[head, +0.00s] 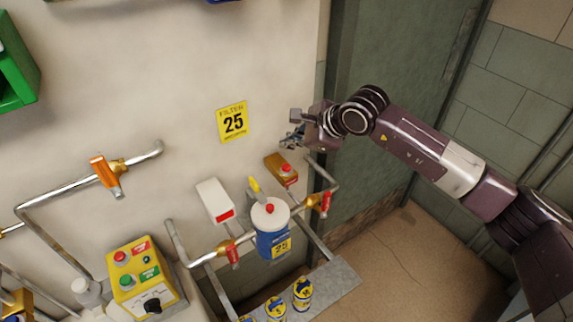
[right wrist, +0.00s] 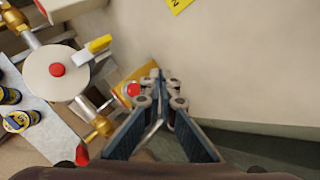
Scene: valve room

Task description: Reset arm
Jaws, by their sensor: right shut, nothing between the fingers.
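My right arm comes in from the right in the head view. My left gripper is not in view.
A blue-and-white filter canister (head: 271,232) sits on the pipes between red-handled valves. A yellow control box (head: 143,277) and an orange-handled valve (head: 106,176) are at left. Several cans stand on a low shelf (head: 338,284). Floor (head: 400,265) at lower right is clear.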

